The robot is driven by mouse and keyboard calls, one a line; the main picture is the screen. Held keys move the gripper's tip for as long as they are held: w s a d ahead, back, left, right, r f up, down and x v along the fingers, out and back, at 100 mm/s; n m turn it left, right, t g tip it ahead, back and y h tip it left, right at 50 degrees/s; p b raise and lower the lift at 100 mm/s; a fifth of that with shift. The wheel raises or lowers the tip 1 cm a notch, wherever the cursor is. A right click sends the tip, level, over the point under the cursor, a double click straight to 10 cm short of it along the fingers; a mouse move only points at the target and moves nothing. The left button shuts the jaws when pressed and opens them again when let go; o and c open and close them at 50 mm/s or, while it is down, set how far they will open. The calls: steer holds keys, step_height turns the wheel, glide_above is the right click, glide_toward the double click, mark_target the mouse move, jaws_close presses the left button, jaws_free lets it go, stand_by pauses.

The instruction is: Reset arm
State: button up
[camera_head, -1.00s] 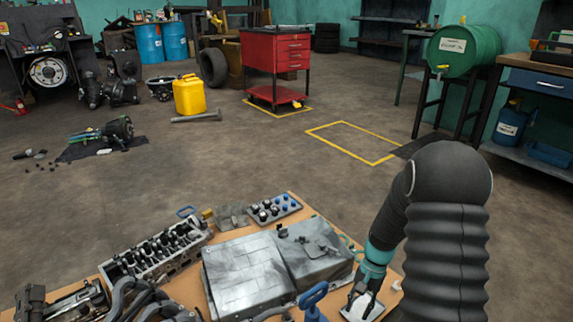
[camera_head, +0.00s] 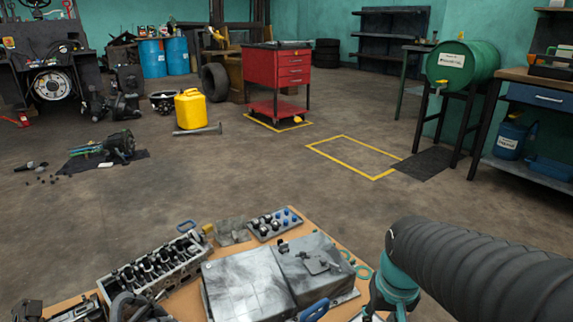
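My arm, in a black ribbed sleeve with a teal wrist section, enters from the lower right of the head view and reaches over the right edge of the wooden table (camera_head: 345,255). My gripper is below the bottom edge of the picture, so its fingers are not visible. On the table lie a grey metal box (camera_head: 250,285) with a joined grey unit (camera_head: 315,262), an engine cylinder head (camera_head: 158,262), and a tray of black and blue knobs (camera_head: 274,223).
A yellow jerrycan (camera_head: 190,108), a red tool cart (camera_head: 276,70) and a green drum on a stand (camera_head: 463,62) stand farther back. A dark part lies on a mat (camera_head: 80,163) on the floor. A yellow-outlined floor square (camera_head: 352,157) is empty. The floor beyond the table is mostly clear.

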steer(key=s+a+r+n+t, duration=0.1)
steer(key=s+r+t, duration=0.3)
steer(key=r, duration=0.4)
steer(key=shift+s+a, duration=0.45)
steer(key=shift+s, duration=0.35)
